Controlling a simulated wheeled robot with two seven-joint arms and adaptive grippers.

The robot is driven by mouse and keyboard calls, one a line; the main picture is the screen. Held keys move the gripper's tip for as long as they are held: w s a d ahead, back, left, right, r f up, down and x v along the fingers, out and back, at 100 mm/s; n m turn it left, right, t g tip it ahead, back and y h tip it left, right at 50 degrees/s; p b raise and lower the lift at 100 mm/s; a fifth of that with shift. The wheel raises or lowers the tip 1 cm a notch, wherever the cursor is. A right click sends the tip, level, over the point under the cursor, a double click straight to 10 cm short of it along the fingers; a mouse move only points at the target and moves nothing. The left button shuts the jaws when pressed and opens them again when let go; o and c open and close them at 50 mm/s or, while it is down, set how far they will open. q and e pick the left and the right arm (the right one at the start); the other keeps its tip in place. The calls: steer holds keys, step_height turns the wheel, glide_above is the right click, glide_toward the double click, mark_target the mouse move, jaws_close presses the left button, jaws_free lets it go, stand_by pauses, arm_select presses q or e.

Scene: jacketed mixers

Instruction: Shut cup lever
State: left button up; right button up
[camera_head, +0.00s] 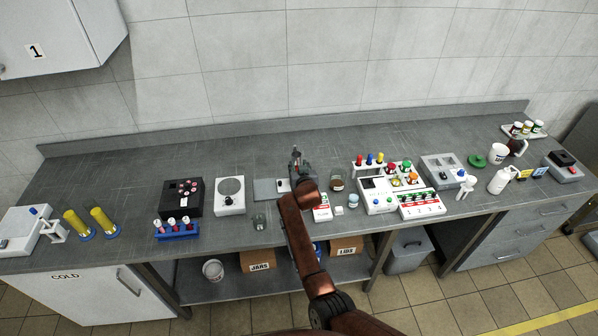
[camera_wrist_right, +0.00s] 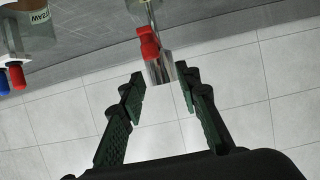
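My right gripper (camera_head: 296,158) is over the middle of the bench in the head view, at the end of the copper-coloured arm. In the right wrist view its green-padded fingers (camera_wrist_right: 160,88) are open with nothing between them. Just beyond the fingertips a red piece (camera_wrist_right: 149,43) sits on a shiny cylindrical part (camera_wrist_right: 160,70) below a thin rod. The red piece may be the cup lever; I cannot tell for sure, nor whether it is open. In the head view my gripper and arm hide most of what is there. My left gripper is not in view.
Left of my arm stand a white device with a round plate (camera_head: 230,190), a black box (camera_head: 181,198) and a small glass (camera_head: 259,221). To its right are a brown jar (camera_head: 337,183) and a white control panel (camera_head: 378,197). The bench's back strip is clear.

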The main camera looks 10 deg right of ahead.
step_height(320, 180, up, 7)
steer(key=shift+f, duration=0.15)
stand_by(0.4)
